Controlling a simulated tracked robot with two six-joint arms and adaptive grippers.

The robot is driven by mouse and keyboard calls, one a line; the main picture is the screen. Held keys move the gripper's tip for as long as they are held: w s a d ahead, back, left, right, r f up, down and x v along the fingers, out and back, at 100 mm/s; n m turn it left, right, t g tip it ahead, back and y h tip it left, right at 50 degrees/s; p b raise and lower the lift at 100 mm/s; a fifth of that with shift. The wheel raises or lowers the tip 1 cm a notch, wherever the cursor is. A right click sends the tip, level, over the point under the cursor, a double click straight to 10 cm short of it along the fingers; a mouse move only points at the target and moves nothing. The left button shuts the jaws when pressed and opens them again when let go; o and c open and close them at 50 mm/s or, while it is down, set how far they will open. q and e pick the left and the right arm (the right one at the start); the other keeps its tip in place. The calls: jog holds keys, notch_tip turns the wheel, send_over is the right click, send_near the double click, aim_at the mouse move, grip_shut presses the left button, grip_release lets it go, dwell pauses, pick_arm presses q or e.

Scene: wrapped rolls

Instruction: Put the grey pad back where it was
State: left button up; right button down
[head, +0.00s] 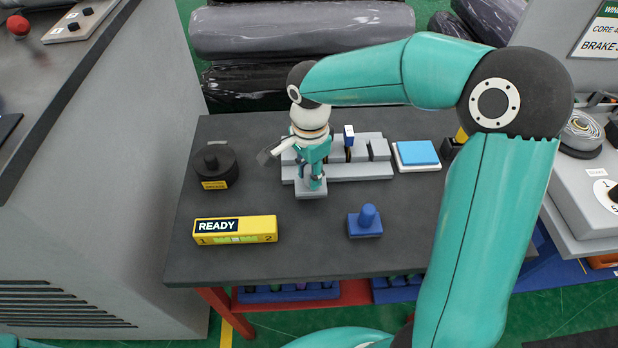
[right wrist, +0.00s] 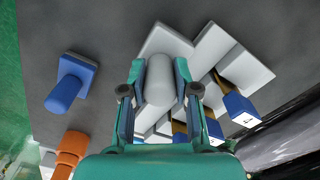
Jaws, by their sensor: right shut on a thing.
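The grey pad (head: 311,190) has a flat square base and an upright grey handle. My right gripper (head: 314,170) is shut on that handle, just in front of the grey slotted block (head: 360,172) on the dark table. In the right wrist view the handle (right wrist: 158,78) sits between both fingers, with the pad's base behind it. I cannot tell whether the base touches the table or hangs just above it. My left gripper is not in view.
A blue pad with a knob (head: 366,222) stands right of the grey one. A yellow READY box (head: 236,230), a black round piece (head: 214,166) and a blue-topped white tile (head: 417,154) are also on the table (head: 300,252). The front middle is clear.

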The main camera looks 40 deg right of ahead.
jog(key=shift+f, duration=1.1)
jog(key=shift+f, duration=0.1)
jog(key=c, duration=0.9)
grip_release()
jog(key=shift+o, duration=0.2)
notch_tip(320, 180, up, 12)
jog(key=shift+r, duration=0.15)
